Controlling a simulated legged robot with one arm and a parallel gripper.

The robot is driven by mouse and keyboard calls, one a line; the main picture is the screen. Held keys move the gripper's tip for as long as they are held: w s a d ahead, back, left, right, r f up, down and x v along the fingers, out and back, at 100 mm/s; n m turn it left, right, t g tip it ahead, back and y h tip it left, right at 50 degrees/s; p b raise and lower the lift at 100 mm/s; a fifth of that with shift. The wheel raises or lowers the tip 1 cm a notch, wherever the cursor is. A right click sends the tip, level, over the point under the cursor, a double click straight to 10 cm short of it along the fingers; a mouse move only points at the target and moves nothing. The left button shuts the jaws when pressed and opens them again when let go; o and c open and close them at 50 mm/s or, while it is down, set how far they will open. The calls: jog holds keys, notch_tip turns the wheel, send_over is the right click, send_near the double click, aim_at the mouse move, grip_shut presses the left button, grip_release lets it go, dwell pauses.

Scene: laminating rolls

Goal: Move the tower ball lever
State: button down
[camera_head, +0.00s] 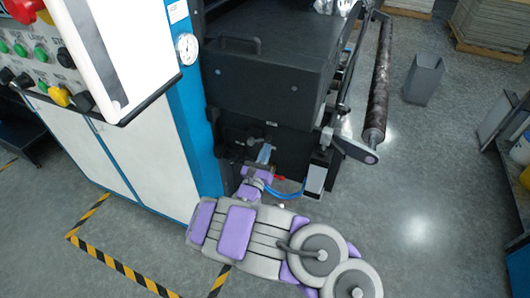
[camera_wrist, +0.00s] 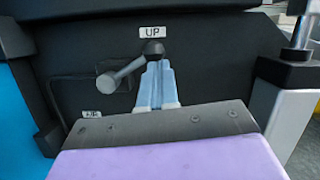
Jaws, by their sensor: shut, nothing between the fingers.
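The tower ball lever (camera_wrist: 127,70) shows in the wrist view on a black machine panel. It has a grey arm that slants up to the right from a round pivot, and a dark ball (camera_wrist: 152,48) at its end, just below an "UP" label (camera_wrist: 152,32). My gripper (camera_wrist: 158,72) is shut, with its light blue fingers together and their tips just below the ball. I cannot tell whether they touch it. In the head view my gripper (camera_head: 265,153) is at the machine's dark front; the lever is too small to make out there.
A second label (camera_wrist: 92,114) sits lower left of the lever. A blue column with a gauge (camera_head: 187,48) and white cabinets (camera_head: 150,148) stand left. A dark roller (camera_head: 379,85) and a grey bin (camera_head: 424,79) are to the right.

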jog(key=s+a+f+p, duration=0.1)
jog(key=s+f+p, duration=0.1)
jog(key=s+f, duration=0.4)
jog(key=s, duration=0.5)
jog(key=shift+s+a+p, duration=0.25)
jog(key=shift+p, duration=0.1)
jog(key=shift+a+f, duration=0.1)
jog(key=shift+a, duration=0.1)
jog(key=shift+w, duration=0.1)
